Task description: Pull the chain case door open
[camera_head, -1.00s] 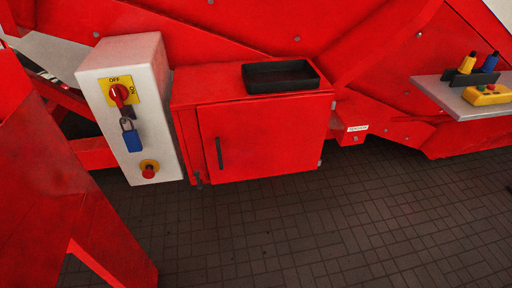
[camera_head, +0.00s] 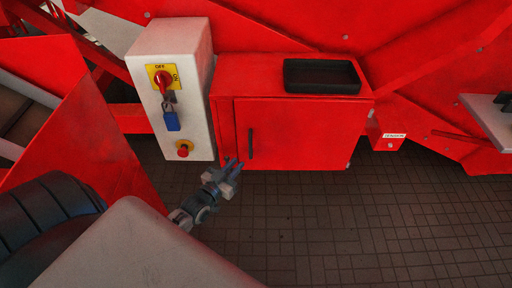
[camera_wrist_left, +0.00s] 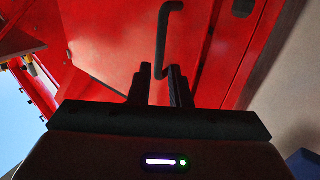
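The red chain case (camera_head: 226,100) stands against the machine with its door (camera_head: 305,132) closed. A dark upright bar handle (camera_head: 251,144) sits near the door's left edge; the left wrist view shows this handle (camera_wrist_left: 163,40) ahead of the finger gap. My left gripper (camera_head: 233,166) is just below and left of the handle, at the case's lower left corner. In the left wrist view its two dark fingers (camera_wrist_left: 160,84) are apart with nothing clearly held. Whether they touch the handle I cannot tell. My right gripper is out of view.
A white switch box (camera_head: 198,95) with a red knob, blue padlock (camera_head: 172,121) and red button stands left of the case. A black tray (camera_head: 322,76) lies on top. A dark tyre (camera_head: 45,215) is at lower left. The tiled floor in front is clear.

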